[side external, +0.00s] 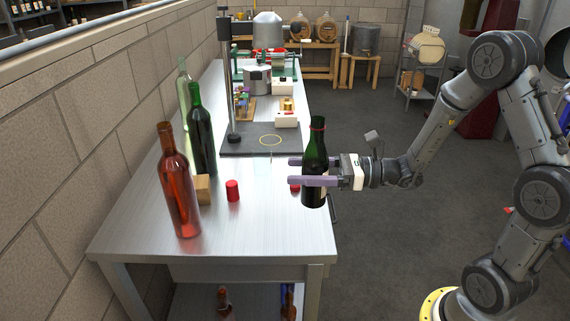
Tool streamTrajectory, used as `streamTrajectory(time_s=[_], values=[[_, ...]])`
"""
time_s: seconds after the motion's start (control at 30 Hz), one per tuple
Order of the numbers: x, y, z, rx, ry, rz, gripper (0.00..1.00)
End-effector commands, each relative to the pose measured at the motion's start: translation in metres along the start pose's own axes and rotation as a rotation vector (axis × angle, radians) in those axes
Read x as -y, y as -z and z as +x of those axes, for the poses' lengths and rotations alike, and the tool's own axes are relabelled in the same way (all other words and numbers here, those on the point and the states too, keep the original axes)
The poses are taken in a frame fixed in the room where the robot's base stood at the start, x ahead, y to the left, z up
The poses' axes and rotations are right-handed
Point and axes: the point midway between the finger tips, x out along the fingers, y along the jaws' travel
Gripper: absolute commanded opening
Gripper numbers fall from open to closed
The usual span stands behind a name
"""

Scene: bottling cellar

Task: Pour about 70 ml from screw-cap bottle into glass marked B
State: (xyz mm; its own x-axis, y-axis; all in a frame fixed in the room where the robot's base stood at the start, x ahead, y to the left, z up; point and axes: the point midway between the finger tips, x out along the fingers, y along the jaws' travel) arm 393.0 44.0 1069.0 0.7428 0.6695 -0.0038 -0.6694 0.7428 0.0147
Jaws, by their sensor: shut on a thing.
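My gripper (291,171) reaches in from the right with its purple fingers shut around the body of a dark green bottle (317,160). The bottle is upright near the table's right edge, with a red band at its neck. I cannot tell whether its base touches the table. A faint clear glass (262,163) stands to its left, apart from it, by the front of a dark board (240,140). No letter on the glass is readable. A small red object (294,187), perhaps a cap, is partly hidden by the fingers and bottle.
On the steel table (262,232), a red see-through bottle (178,185), a dark green bottle (201,130) and a pale bottle (184,85) stand at left. A wooden block (203,188) and red cylinder (232,190) are nearby. A stand post (229,90) rises behind the glass.

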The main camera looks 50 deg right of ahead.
Motion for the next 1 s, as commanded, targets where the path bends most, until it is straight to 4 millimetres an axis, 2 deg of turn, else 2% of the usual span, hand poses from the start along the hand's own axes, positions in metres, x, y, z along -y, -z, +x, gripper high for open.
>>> streamTrajectory(time_s=[0.17,0.37,0.67,0.83,1.0], values=[[0.015,-0.008,0.003,-0.001,0.017,-0.003,0.00],[0.057,-0.014,0.023,0.002,0.037,-0.020,0.00],[0.126,-0.013,0.069,0.011,0.051,-0.037,0.00],[0.157,-0.004,0.099,0.018,0.051,-0.043,0.00],[0.181,0.013,0.131,0.025,0.042,-0.046,0.00]])
